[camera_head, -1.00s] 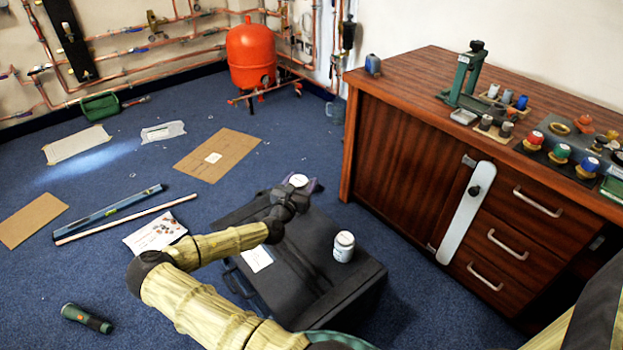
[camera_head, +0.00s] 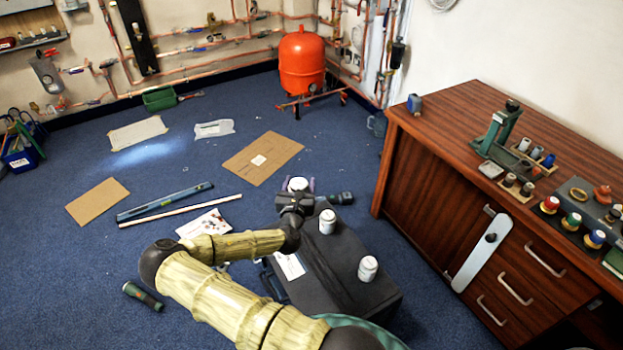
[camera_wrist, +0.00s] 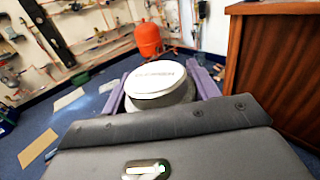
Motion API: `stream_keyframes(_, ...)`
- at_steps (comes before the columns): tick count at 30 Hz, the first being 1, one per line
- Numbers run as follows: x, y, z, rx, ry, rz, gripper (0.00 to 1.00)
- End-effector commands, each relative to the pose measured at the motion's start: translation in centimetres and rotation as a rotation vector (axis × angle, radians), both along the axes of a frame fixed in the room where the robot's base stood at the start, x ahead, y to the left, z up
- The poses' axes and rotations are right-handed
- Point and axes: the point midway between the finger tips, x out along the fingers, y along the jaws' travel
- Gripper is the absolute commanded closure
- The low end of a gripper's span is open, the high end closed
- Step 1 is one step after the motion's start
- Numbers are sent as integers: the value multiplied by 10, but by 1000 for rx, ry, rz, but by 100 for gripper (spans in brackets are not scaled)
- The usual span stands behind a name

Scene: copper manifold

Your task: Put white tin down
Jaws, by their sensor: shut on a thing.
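My gripper (camera_head: 298,186) is shut on a white tin (camera_head: 297,184) near the far end of the black case (camera_head: 345,255). In the wrist view the tin's round white lid (camera_wrist: 155,79) shows between my two purple fingers, and the tin looks upright. I cannot tell whether its base touches anything; my gripper hides its lower part.
A dark cylindrical tool (camera_head: 334,198) lies just right of my gripper. The wooden cabinet (camera_head: 425,190) stands to the right. A cardboard sheet (camera_head: 262,150) lies on the floor beyond, and a red tank (camera_head: 302,62) stands behind it. Open blue carpet surrounds the sheet.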

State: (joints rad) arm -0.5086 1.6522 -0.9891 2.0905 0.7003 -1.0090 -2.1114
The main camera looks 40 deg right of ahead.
Motion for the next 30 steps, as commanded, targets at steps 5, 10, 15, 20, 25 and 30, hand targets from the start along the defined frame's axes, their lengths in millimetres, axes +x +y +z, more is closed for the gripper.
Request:
stream_keyframes(5,4,26,44,0,0,77,72)
stream_keyframes(10,7,50,73,0,0,148,72)
stream_keyframes(15,8,74,103,0,0,221,72)
stream_keyframes(20,8,98,131,0,0,290,72)
stream_keyframes(25,7,123,162,0,-1,364,72)
stream_keyframes(30,4,149,192,-1,0,437,72)
